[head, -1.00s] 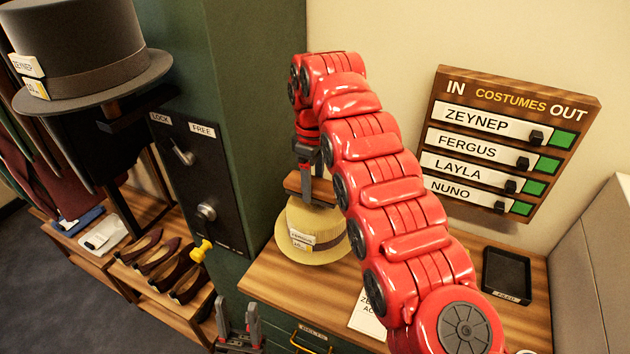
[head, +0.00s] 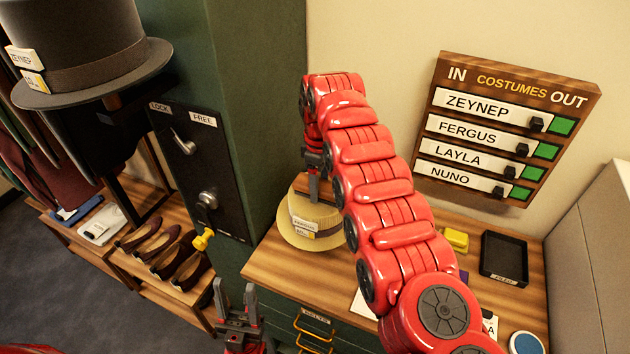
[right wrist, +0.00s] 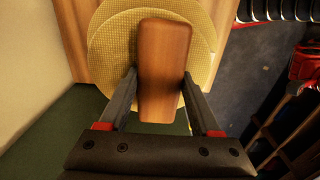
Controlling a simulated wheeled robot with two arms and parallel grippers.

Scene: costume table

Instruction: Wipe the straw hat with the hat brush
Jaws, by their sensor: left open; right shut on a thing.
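The straw hat (head: 303,232) sits on the wooden counter against the green cabinet, with a dark band and a FERGUS tag. It also shows in the right wrist view (right wrist: 112,48). My right gripper (head: 314,172) is over the hat, partly hidden by my red arm. It is shut on the wooden back of the hat brush (right wrist: 163,70), which lies over the hat's crown in the right wrist view. The bristles are hidden, so I cannot tell whether they touch the straw. My left gripper (head: 236,300) is open and empty, low in front of the drawers.
A grey top hat (head: 75,50) stands on a stand at the left. A dark tray (head: 503,258), a yellow block (head: 456,240) and a blue round item (head: 526,343) lie on the counter's right. A costumes board (head: 508,130) hangs on the wall. Shoes (head: 165,257) stand on a low rack.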

